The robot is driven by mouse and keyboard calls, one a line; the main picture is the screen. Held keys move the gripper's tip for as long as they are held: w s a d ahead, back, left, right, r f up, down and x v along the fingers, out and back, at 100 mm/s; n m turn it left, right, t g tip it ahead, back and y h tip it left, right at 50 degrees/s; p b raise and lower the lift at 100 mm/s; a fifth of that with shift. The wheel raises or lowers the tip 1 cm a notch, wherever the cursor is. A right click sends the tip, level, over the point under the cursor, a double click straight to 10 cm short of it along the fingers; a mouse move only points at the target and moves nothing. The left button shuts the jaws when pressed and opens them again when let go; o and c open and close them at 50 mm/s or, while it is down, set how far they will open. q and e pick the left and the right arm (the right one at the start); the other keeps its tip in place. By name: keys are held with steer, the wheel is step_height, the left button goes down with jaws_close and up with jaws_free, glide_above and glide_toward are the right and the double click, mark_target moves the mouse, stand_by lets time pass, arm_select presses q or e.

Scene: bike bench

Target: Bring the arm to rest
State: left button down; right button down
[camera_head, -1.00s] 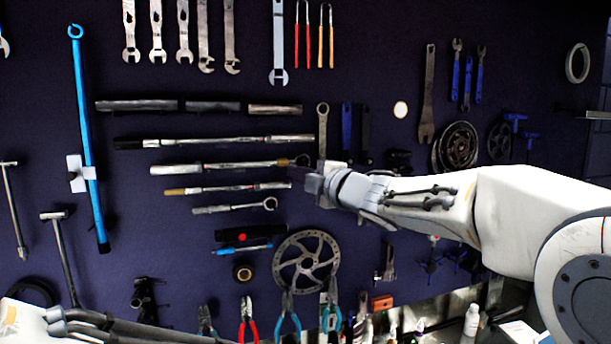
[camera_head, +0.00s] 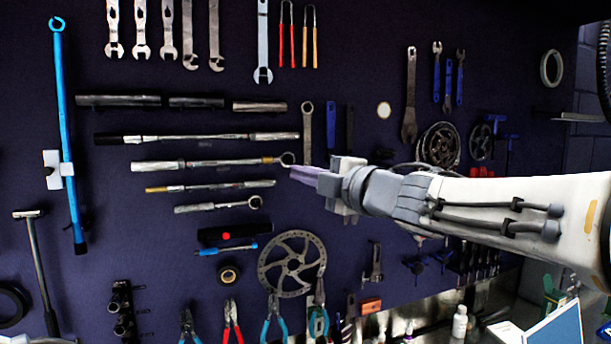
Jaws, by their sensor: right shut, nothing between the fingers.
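The fingertips point left, close to the ring end of a torque wrench (camera_head: 210,163) that hangs on the dark tool wall (camera_head: 350,70). I cannot tell whether the tips touch the wrench or stand in front of it. My left gripper does not show.
A brake disc (camera_head: 291,263) hangs below the gripper, with several pliers (camera_head: 232,322) under it. A chainring (camera_head: 440,146) hangs behind my right arm. A white bottle (camera_head: 459,321) and a blue panel (camera_head: 555,330) stand on the bench at the lower right.

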steer(key=s+d+f+m+g+h+b, duration=0.1)
steer(key=s+d+f+m+h, duration=0.2)
steer(key=f+m, duration=0.6)
steer(key=s+d+f+m+g+h, duration=0.2)
steer(key=s+f+m+h, duration=0.3)
steer(key=f, duration=0.8)
steer(key=s+d+f+m+g+h, duration=0.2)
steer(key=s+f+g, duration=0.3)
steer(key=s+f, duration=0.3)
steer(key=s+d+f+m+g+h, duration=0.2)
steer(key=s+f+g, duration=0.3)
steer(key=s+f, duration=0.4)
steer(key=s+d, duration=0.1)
steer(key=s, duration=0.5)
steer(key=shift+f+b, duration=0.2)
steer(key=shift+b, duration=0.1)
